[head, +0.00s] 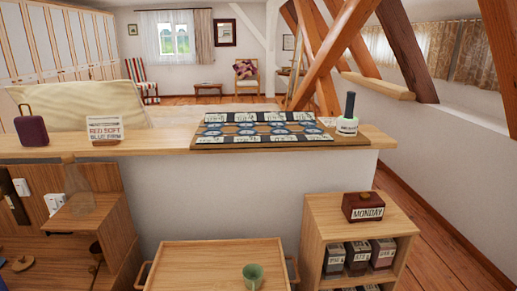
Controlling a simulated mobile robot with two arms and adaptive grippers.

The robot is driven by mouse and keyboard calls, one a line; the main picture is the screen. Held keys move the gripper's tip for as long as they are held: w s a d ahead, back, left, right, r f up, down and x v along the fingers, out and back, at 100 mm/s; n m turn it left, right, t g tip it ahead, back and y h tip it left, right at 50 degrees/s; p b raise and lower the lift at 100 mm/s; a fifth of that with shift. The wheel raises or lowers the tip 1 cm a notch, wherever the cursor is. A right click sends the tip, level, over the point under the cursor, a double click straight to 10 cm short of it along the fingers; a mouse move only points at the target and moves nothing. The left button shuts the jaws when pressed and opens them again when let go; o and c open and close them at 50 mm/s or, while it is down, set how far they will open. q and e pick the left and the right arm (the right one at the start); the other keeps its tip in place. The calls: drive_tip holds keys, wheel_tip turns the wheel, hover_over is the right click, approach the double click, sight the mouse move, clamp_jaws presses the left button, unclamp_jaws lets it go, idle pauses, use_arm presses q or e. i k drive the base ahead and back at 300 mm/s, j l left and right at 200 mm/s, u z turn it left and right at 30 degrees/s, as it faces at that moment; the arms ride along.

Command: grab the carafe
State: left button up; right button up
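A faint, see-through shape (82,187) stands on the small wooden shelf (97,209) at the left. It looks like a clear glass vessel and may be the carafe, but its outline is too weak to be sure. No other thing in view plainly looks like a carafe. Neither my left nor my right gripper shows in the head view.
A wooden ledge (180,140) tops a white half wall. It carries a purple suitcase (32,130), a lettered block (103,129), a patterned board (262,130) and a black-topped bottle (347,118). Below are a wooden tray (205,262), green cup (252,275) and small cabinet (325,225).

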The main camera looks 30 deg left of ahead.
sight(79, 191)
drive_tip(key=u, duration=2.1)
